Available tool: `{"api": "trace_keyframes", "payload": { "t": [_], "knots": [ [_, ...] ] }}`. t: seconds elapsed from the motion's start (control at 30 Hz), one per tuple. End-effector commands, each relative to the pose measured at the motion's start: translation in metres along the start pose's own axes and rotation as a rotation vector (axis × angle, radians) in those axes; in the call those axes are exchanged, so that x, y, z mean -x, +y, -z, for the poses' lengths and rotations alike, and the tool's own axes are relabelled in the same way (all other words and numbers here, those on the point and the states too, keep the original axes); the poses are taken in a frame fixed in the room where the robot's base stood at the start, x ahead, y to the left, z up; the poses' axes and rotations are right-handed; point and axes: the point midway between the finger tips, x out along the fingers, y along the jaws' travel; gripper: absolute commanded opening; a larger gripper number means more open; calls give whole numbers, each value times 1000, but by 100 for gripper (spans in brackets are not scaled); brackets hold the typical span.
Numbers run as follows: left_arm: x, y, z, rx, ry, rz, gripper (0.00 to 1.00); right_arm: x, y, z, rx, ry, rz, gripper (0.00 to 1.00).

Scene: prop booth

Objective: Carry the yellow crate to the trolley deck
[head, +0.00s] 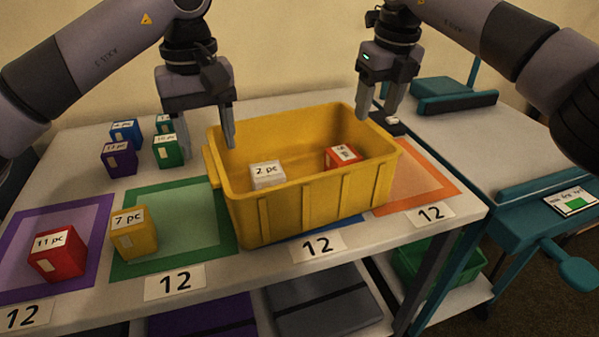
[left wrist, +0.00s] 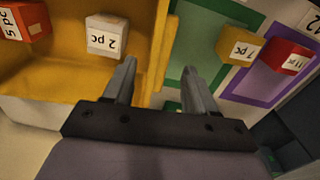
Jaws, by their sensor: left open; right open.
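The yellow crate (head: 290,212) stands upright on the table, over a blue and an orange mat. It holds a white box marked 2 pc (head: 267,175) and a red-orange box (head: 342,156). My left gripper (head: 207,140) is open at the crate's left end. In the left wrist view its fingers (left wrist: 159,70) lie on either side of the crate's end rim (left wrist: 166,45); contact cannot be told. My right gripper (head: 378,108) is open at the crate's right end, one finger on the inner side and one outside. The trolley deck (head: 500,145) is the pale surface at right, with teal edges.
Several small blue, purple and green boxes (head: 119,158) stand at the table's back left. A yellow box (head: 134,232) and a red box (head: 57,255) sit on mats at front left. A teal block (head: 450,92) lies at the deck's back. The deck's middle looks clear.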

Motion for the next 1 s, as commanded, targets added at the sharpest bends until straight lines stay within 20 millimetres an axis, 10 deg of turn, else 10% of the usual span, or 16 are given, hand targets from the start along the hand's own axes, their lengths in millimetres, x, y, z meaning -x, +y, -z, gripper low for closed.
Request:
{"api": "trace_keyframes", "payload": {
  "t": [0.3,0.7,0.9,1.0],
  "knots": [
    [-43,0,0,0,-3,0,56,-44,0,0,-2,2,-1,56],
    [-51,0,0,0,-1,-1,56,-51,0,0,-1,-1,-1,56],
    [-51,0,0,0,-1,-1,0,-51,0,0,-1,-1,-1,0],
    [-51,0,0,0,-1,-1,0,-51,0,0,-1,-1,-1,0]
  ]
}}
